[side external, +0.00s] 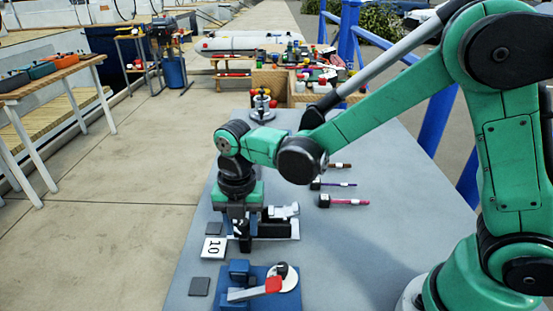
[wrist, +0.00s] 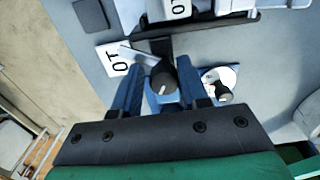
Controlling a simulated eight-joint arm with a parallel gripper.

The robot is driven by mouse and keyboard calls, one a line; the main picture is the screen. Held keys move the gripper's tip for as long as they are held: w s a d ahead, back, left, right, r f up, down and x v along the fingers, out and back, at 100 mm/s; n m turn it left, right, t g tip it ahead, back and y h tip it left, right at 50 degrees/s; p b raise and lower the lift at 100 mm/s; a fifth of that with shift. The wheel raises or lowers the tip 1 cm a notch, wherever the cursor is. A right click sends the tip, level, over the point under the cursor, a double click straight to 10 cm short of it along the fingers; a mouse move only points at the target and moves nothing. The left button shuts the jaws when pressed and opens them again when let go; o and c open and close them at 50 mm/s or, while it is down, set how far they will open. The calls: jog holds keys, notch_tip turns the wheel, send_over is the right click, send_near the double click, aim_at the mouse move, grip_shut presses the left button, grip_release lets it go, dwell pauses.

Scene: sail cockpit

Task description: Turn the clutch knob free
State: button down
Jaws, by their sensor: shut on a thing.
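The blue clutch unit (side external: 238,288) lies on the grey table at the near edge of the side view, with a red-tipped lever (side external: 272,285). My gripper (side external: 241,246) points down at the unit's back left part. In the wrist view, a round black clutch knob (wrist: 162,84) with a pale mark on top sits between my fingers (wrist: 163,76). My gripper is shut on this knob. A white disc with a black handle (wrist: 221,90) is to its right.
A white card marked 10 (side external: 214,247) lies left of the gripper. A black and white fixture (side external: 280,222) stands close behind it. Dark square pads (side external: 199,286) and several hammer-like tools (side external: 345,201) lie on the table.

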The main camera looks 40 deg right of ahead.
jog(key=shift+s+d+f+n, duration=0.1)
jog(key=shift+s+d+n, duration=0.1)
jog(key=shift+n, duration=0.4)
jog(key=n, duration=0.4)
jog(key=shift+d, duration=0.1)
jog(key=c, duration=0.8)
grip_release()
jog(key=shift+w+n, duration=0.1)
jog(key=shift+n, duration=0.3)
jog(key=shift+o, duration=0.2)
jog(key=shift+a+r, duration=0.2)
jog(key=shift+r, duration=3.35)
